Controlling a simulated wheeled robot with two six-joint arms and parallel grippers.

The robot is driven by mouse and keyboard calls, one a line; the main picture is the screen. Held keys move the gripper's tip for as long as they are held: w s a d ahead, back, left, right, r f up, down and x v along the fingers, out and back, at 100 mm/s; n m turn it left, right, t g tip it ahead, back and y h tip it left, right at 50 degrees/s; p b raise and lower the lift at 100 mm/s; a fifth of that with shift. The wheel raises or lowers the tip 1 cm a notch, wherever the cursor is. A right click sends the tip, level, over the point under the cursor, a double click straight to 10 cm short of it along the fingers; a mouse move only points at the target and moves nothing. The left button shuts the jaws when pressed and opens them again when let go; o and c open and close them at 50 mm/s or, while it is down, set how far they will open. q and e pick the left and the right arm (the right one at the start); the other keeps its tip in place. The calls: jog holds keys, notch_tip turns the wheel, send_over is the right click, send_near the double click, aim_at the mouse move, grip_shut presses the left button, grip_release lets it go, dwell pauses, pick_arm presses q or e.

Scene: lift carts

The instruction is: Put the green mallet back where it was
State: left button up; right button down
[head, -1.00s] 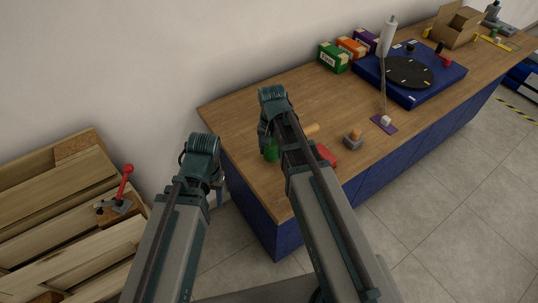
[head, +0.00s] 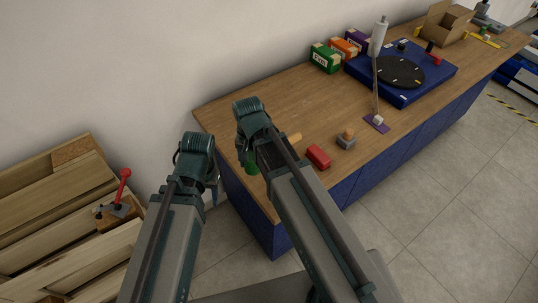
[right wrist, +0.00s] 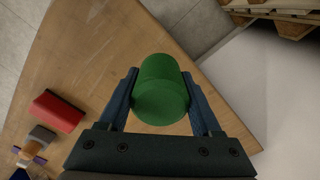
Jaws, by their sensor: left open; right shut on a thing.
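The green mallet's head (head: 252,165) is partly hidden by my right arm in the head view, near the left end of the wooden bench. A light wooden handle (head: 295,137) shows past the other side of that arm. In the right wrist view the green head (right wrist: 160,88) fills the space between the fingers of my right gripper (right wrist: 160,80), which is shut on the mallet. Whether the mallet touches the bench top is unclear. My left gripper (head: 214,190) is mostly hidden behind its own arm, left of the bench and apart from the mallet; it is open.
On the bench (head: 290,105) a red block (head: 318,157) and a grey block with an orange-brown top (head: 346,141) stand close right. Farther off are a blue turntable base (head: 435,77), coloured boxes (head: 325,58) and a carton (head: 446,22). Wooden pallets (head: 50,215) stand left.

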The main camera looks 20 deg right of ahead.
jog(key=w+d, duration=0.1)
jog(key=d, duration=0.1)
jog(key=w+d, duration=0.3)
jog(key=d, duration=0.1)
jog(key=shift+w+f, duration=0.35)
jog(key=shift+b, duration=0.3)
jog(key=f+b, duration=0.2)
jog(key=d+f+b, duration=0.1)
jog(key=f+b, duration=0.1)
jog(key=shift+w, duration=0.4)
jog(key=shift+r, duration=0.2)
jog(key=shift+f, duration=0.1)
jog(key=c, duration=0.5)
grip_release()
jog(key=shift+f, duration=0.1)
jog(key=o, duration=0.4)
jog(key=shift+o, duration=0.2)
